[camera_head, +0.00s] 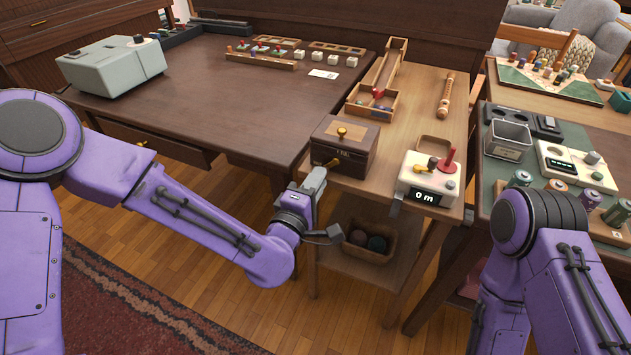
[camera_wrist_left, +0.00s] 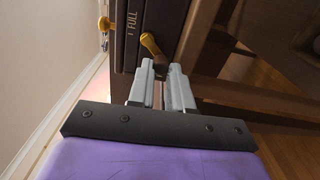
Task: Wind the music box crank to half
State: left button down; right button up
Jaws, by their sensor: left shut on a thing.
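The music box (camera_head: 343,143) is a dark brown wooden box at the left end of the light wooden table. A gold piece sits on its lid. Its crank (camera_wrist_left: 150,44) has a gold arm, seen in the left wrist view, with a dark knob at its end. My left gripper (camera_head: 324,170) is at the box's front side, and its fingers (camera_wrist_left: 161,72) are shut on the crank's knob. The word FULL is printed beside the crank on the box's side (camera_wrist_left: 130,22); other marks are not readable. My right arm shows at the right, but its gripper is out of view.
A white device (camera_head: 428,178) with a red-knobbed lever and a "0 m" display stands right of the box. A basket (camera_head: 367,240) with balls is on the shelf below.

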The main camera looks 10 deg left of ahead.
pick_arm(q)
jog(key=c, duration=1)
grip_release()
jog(key=shift+c, duration=0.2)
jog(key=p+v, duration=0.5)
jog(key=v, duration=0.5)
jog(key=shift+s, duration=0.3)
